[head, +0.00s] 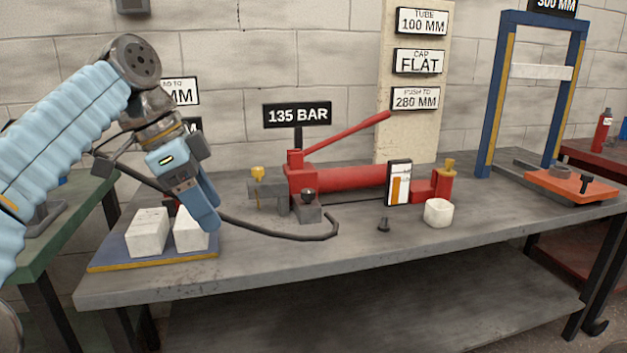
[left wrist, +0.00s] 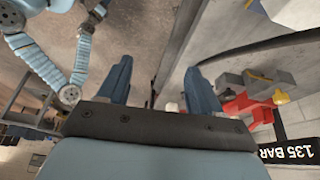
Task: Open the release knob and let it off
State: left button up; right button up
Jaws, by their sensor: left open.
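The red hand pump (head: 345,178) lies on the grey bench, with its long red handle (head: 348,133) raised to the right. A dark round knob (head: 308,195) sits on a grey block at its front left. A yellow knob (head: 258,173) tops another grey block further left. I cannot tell for certain which one is the release knob. My left gripper (head: 207,222) is open and empty, left of the pump and beside the white blocks. In the left wrist view its blue fingers (left wrist: 158,68) stand apart, and the red pump (left wrist: 240,105) shows to their right. My right gripper is not seen.
Two white blocks (head: 149,232) stand on a blue and yellow plate (head: 110,259). A black hose (head: 290,236) curves across the grey bench (head: 330,263). A "135 BAR" sign (head: 297,115) rises behind the pump.

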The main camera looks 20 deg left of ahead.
aim_at(308, 195)
jog(key=i, duration=1.1)
